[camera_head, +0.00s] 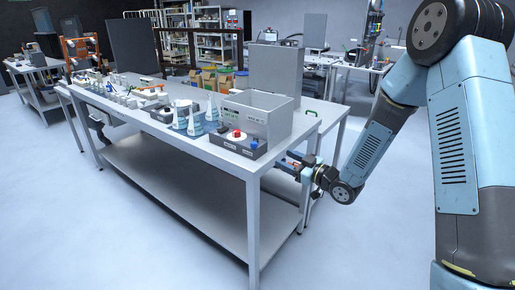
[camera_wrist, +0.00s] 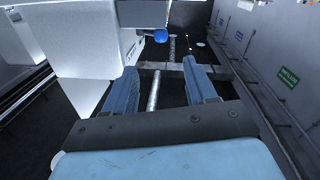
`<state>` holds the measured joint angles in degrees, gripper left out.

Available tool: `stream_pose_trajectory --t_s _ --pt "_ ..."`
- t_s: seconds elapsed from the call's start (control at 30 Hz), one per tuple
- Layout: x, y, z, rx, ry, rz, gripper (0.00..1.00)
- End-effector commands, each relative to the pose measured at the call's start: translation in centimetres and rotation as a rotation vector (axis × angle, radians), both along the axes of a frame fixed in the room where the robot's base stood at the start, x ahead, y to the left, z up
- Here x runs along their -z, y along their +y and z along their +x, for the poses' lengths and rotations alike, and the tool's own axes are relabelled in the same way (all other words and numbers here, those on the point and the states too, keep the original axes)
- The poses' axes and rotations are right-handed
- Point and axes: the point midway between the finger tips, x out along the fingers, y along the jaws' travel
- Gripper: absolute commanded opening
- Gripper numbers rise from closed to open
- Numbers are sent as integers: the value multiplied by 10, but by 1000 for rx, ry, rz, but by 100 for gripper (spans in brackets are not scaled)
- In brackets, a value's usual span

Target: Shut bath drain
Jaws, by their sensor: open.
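A grey open-topped bath-like box (camera_head: 265,112) with a small green label stands at the near right of the bench. In front of it is a dark control box (camera_head: 238,143) with a red knob (camera_head: 237,134) and a blue knob (camera_head: 253,146). My gripper (camera_head: 286,160) is beside the bench's right edge, around tabletop height. In the wrist view its two blue fingers (camera_wrist: 160,68) are apart, with nothing held. A blue round knob (camera_wrist: 160,36) shows beyond the fingertips, next to a pale block (camera_wrist: 80,40). I cannot tell which part is the drain.
Conical flasks (camera_head: 195,120) stand left of the control box on the bench (camera_head: 170,128). A grey wall (camera_wrist: 270,60) with a green sign (camera_wrist: 289,78) is at right in the wrist view. The floor in front is clear.

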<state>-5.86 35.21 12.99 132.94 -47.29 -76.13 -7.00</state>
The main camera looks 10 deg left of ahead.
Motion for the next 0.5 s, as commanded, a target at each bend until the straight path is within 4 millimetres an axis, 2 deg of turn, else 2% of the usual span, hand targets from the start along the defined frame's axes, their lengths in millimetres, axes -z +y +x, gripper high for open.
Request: stream_pose_trajectory --t_s 0.5 --pt "0 77 39 -2 -1 -1 56"
